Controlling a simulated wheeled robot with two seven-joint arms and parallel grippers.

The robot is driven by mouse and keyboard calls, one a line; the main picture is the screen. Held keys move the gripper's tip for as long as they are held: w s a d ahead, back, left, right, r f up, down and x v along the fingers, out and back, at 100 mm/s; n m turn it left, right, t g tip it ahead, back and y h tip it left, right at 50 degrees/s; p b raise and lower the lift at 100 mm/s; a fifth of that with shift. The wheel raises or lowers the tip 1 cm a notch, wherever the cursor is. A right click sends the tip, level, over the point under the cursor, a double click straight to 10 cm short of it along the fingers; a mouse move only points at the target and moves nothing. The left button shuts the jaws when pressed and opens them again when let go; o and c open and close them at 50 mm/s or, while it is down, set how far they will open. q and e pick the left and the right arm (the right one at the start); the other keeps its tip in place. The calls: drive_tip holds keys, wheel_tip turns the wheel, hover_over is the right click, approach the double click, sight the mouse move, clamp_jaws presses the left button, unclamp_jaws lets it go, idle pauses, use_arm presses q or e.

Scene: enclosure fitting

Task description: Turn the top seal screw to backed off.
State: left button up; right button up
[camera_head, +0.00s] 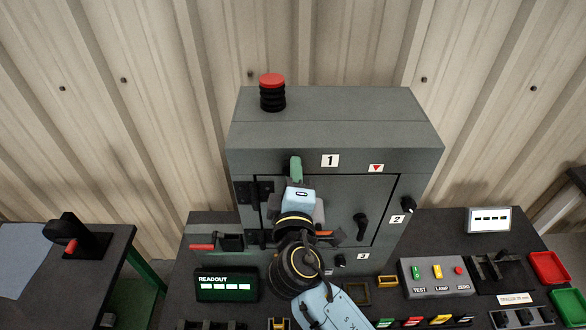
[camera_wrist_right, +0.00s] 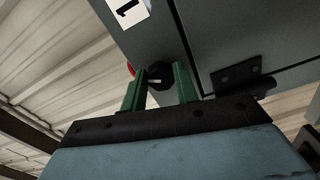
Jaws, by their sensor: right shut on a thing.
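The grey enclosure (camera_head: 336,134) stands on the bench with its door shut. The top seal screw (camera_wrist_right: 160,76) is a dark knob with a pale mark, near the label 1 (camera_head: 330,160). In the head view it is hidden behind my gripper. My right gripper (camera_head: 295,166) has green fingers and reaches up to the screw from below. In the right wrist view its fingers (camera_wrist_right: 160,84) stand on either side of the screw, shut on it. A bit of red shows beside the left finger there. My left gripper is not in view.
Other seal screws sit by label 2 (camera_head: 398,219) and label 3 (camera_head: 363,256). A door handle (camera_head: 361,226) sticks out at the door's right. A red-topped beacon (camera_head: 272,92) stands on the enclosure. A readout (camera_head: 226,285) and a switch box (camera_head: 436,277) occupy the bench front.

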drive_tip(key=n+p, duration=0.1)
drive_tip(key=n, duration=0.3)
drive_tip(key=shift+r+n, duration=0.15)
drive_tip(key=shift+n, duration=0.25)
idle(0.4)
drive_tip(key=o, duration=1)
drive_tip(key=shift+s, duration=0.1)
